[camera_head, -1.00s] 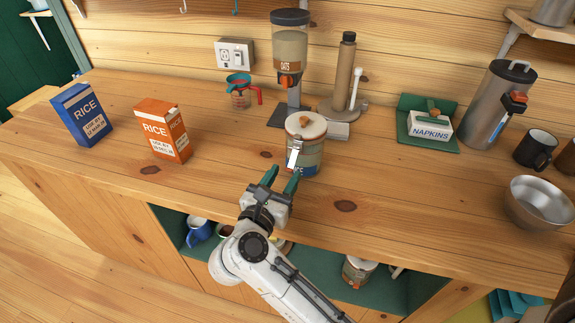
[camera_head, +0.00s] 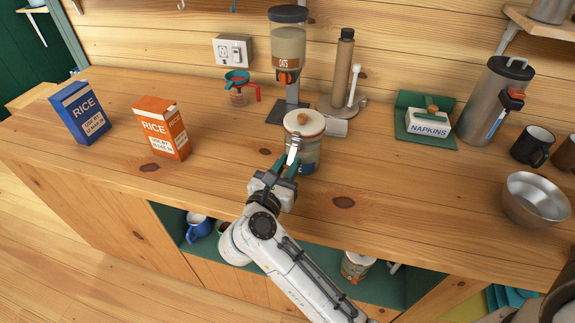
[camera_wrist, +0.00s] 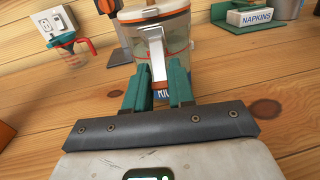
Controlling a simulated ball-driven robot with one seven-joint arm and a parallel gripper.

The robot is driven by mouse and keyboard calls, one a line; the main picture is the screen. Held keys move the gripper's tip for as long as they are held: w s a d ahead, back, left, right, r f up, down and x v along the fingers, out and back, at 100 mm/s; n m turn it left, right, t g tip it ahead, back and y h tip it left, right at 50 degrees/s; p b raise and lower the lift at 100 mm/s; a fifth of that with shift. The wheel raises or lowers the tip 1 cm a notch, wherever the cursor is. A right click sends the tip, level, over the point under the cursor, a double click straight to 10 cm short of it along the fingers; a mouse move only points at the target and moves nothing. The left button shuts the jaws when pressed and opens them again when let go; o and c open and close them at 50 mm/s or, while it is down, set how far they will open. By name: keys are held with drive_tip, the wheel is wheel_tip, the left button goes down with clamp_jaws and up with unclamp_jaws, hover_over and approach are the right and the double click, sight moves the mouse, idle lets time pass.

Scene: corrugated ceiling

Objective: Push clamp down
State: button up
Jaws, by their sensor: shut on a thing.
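In the wrist view the clamp (camera_wrist: 157,54) hangs as a pale lever in front of the jar (camera_wrist: 180,36). My gripper (camera_head: 284,165) is at the jar's front, its green fingers on either side of the clamp's lower end. In the wrist view my gripper (camera_wrist: 160,80) is shut on the clamp. The fingertips partly cover the jar's label.
An orange rice box (camera_head: 162,128) and a blue rice box (camera_head: 80,113) stand to the left. An oats dispenser (camera_head: 288,55) and a paper towel holder (camera_head: 342,75) stand behind the jar. A metal bowl (camera_head: 535,200) is at the right.

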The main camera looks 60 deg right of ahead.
clamp_jaws()
drive_tip(key=f+h+b, duration=0.1)
drive_tip(key=b, duration=0.2)
drive_tip(key=shift+d+f, duration=0.1)
drive_tip(key=shift+d, duration=0.05)
drive_tip(key=h+b, duration=0.1)
drive_tip(key=b, duration=0.1)
drive_tip(key=shift+d+f+b, duration=0.1)
drive_tip(key=shift+f+b, duration=0.05)
drive_tip(key=shift+b, duration=0.2)
drive_tip(key=shift+d+t+h+b, duration=0.15)
drive_tip(key=shift+t+h+b, duration=0.25)
drive_tip(key=shift+b, duration=0.55)
drive_tip(key=shift+r, duration=0.25)
drive_tip(key=o, duration=0.7)
unclamp_jaws()
